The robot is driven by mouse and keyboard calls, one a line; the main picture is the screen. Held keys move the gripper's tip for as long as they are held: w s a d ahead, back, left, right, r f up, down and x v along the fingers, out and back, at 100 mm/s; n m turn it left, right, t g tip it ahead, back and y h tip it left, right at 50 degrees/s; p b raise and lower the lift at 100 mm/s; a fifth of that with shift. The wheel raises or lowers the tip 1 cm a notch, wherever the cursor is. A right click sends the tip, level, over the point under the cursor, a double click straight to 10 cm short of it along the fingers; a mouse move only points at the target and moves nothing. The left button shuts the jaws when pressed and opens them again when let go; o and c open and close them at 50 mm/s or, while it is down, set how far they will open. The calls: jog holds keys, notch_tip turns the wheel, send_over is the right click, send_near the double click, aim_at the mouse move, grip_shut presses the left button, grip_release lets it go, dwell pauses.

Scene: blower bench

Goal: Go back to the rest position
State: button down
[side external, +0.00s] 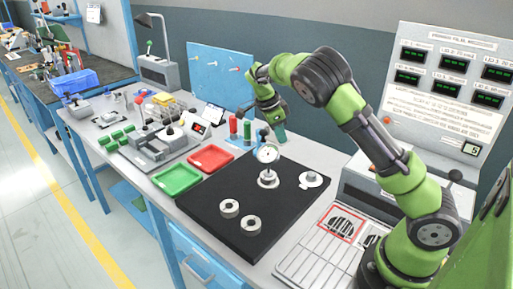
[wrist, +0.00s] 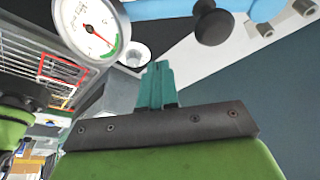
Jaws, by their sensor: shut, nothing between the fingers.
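My green and black arm arches over the right of the bench in the side view. My gripper (side external: 281,136) hangs near the back edge of the black mat (side external: 215,200), behind the dial gauge (side external: 267,153). In the wrist view my gripper (wrist: 157,68) shows its teal fingers together, with nothing between them. The gauge (wrist: 90,28) is close at the upper left of that view. Whether the fingers touch anything behind the gauge is hard to tell.
Two metal rings (side external: 240,215) lie on the mat's front, and a white flanged part (side external: 311,180) at its right. Green (side external: 177,178) and red (side external: 210,158) trays sit to the left. Red and green cylinders (side external: 240,127) stand near my gripper. A display panel (side external: 445,95) rises at the right.

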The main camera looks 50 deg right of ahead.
jog(key=v, duration=0.7)
jog(key=s+a+r+n+t+y, duration=0.2)
jog(key=s+a+r+n+t, duration=0.1)
jog(key=s+a+n, duration=0.5)
jog(key=s+a+r+n+t+y, duration=0.3)
jog(key=s+a+n+t, duration=0.3)
jog(key=s+a+n, duration=0.3)
jog(key=s+n, duration=0.4)
jog(key=shift+s+r, duration=0.3)
jog(key=shift+r, duration=0.1)
